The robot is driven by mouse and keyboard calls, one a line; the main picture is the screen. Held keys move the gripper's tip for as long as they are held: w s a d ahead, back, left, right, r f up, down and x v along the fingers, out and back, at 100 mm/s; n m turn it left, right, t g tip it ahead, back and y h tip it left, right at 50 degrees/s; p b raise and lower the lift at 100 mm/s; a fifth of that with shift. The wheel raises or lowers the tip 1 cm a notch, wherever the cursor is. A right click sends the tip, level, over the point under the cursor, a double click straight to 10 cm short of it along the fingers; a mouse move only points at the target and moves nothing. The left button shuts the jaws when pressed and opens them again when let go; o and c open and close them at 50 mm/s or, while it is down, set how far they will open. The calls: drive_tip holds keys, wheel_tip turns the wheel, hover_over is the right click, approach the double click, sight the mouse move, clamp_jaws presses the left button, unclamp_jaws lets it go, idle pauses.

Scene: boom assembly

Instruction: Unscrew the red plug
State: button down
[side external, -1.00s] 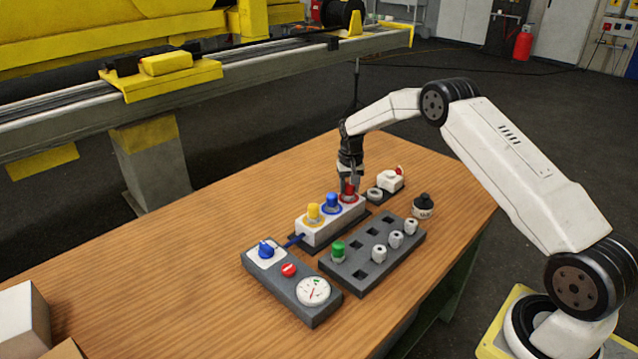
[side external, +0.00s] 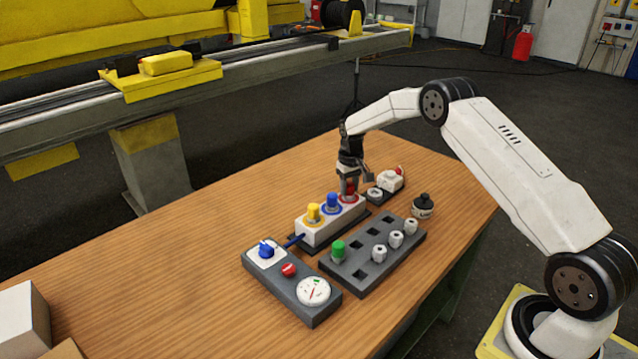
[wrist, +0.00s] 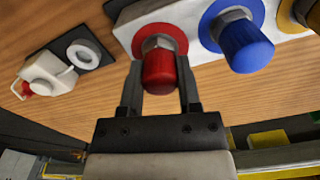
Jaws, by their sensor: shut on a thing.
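The red plug (side external: 350,186) stands at the far right end of the white block (side external: 318,230), at the red ring. In the wrist view the red plug (wrist: 159,72) shows a metal hex collar against the ring. My gripper (side external: 349,190) points down over it, shut on it. In the wrist view the two dark fingers of my gripper (wrist: 160,82) lie on either side of the red cap. I cannot tell how far its thread is out.
A blue plug (side external: 333,202) and a yellow plug (side external: 313,212) stand beside it on the block. A grey tray (side external: 350,270) holds a green plug (side external: 338,250) and several pale fittings. A control box (side external: 290,289), a black-capped bottle (side external: 423,206) and a white item (side external: 391,180) stand around.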

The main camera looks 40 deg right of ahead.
drive_tip(key=n, duration=0.4)
drive_tip(key=shift+n, duration=0.3)
drive_tip(key=shift+r+n, duration=0.1)
drive_tip(key=shift+n, duration=2.1)
drive_tip(key=shift+c, duration=1.8)
unclamp_jaws()
drive_tip(key=m, duration=0.5)
drive_tip(key=shift+m, duration=3.5)
